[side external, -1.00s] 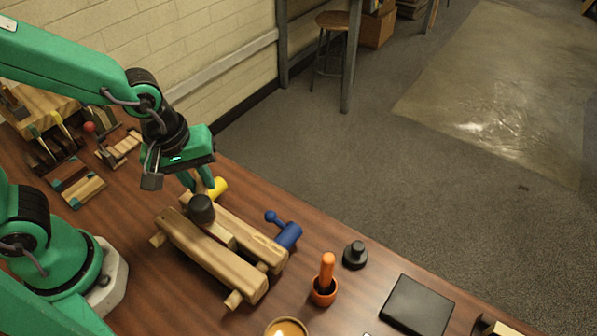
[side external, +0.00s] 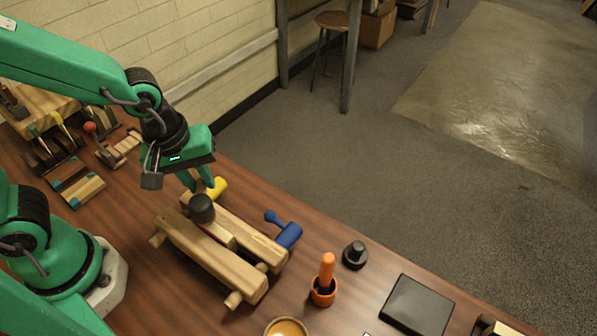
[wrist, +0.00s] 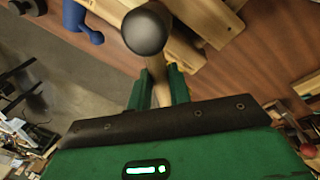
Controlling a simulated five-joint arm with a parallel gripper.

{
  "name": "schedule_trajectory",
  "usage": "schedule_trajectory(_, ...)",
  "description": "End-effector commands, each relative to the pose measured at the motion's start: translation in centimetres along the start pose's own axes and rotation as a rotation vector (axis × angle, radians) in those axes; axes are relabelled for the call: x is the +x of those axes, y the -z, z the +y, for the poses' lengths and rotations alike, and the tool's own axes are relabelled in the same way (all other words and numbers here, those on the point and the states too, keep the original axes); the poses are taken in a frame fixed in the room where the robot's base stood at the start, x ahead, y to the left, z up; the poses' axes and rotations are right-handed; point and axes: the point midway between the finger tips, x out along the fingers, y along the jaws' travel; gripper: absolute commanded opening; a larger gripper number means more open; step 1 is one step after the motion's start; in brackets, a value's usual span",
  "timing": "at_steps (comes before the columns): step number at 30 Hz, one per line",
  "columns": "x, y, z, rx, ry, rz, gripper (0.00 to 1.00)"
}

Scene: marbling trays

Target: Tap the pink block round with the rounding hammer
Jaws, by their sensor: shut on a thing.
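My gripper (side external: 198,184) is shut on the tan handle (wrist: 159,88) of a hammer with a dark round head. The dark head (wrist: 146,30) is also large in the wrist view, just beyond my fingers. I cannot tell whether the head touches the wood. A pale wooden piece (side external: 222,237) lies between the beams. I see no pink block in either view; the head and beams may hide it.
A yellow mallet (side external: 218,187) lies behind the frame, close to my fingers. A blue mallet (side external: 289,236) lies at its right. An orange-handled tool in a cup (side external: 324,290), a black knob (side external: 355,255) and a black slab (side external: 417,305) stand further right. Wooden tools and blocks (side external: 76,187) are at left.

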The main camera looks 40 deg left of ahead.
Motion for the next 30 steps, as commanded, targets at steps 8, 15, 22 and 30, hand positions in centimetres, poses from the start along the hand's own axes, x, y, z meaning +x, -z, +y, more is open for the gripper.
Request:
schedule_trajectory(8, 0.5, 0.0, -0.1, 0.0, -0.001, 0.0, 0.0)
schedule_trajectory(15, 0.7, 0.0, -0.1, 0.0, -0.002, 0.001, 0.0)
schedule_trajectory(22, 0.5, 0.0, 0.0, 0.0, -0.002, 0.001, 0.0)
schedule_trajectory(30, -0.2, 0.1, 0.1, 0.0, -0.002, 0.001, 0.0)
